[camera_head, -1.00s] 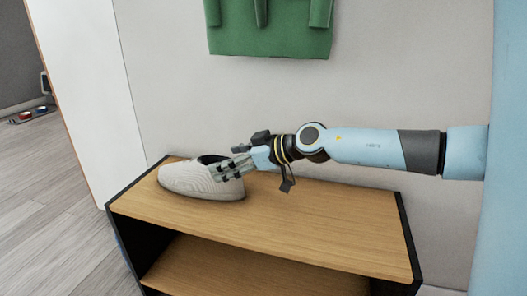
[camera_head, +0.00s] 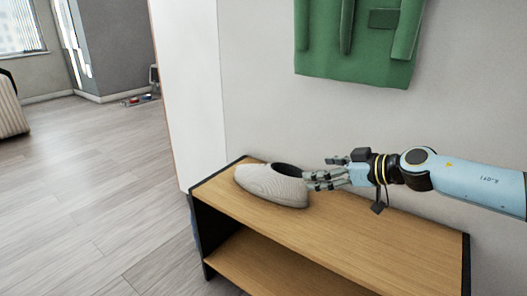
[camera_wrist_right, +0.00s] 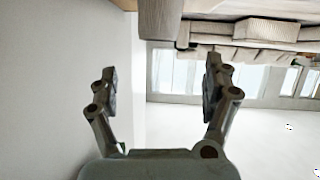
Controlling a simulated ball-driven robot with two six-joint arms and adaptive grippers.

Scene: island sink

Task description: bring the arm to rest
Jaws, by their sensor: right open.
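My right gripper (camera_head: 318,176) reaches in from the right in the head view, above the wooden shelf. Its fingers are apart and nothing is between them in the right wrist view (camera_wrist_right: 160,90). A pale ribbed shoe (camera_head: 268,185) rests on the top of the shelf (camera_head: 350,236), just left of the fingertips. The gripper appears slightly apart from the shoe's heel end. My left gripper does not show in either view.
A green garment (camera_head: 355,55) hangs on the wall behind the shelf. A white panel (camera_head: 188,90) stands left of the shelf. Open wooden floor (camera_head: 90,200) lies to the left, with small red and blue items (camera_head: 138,99) far off.

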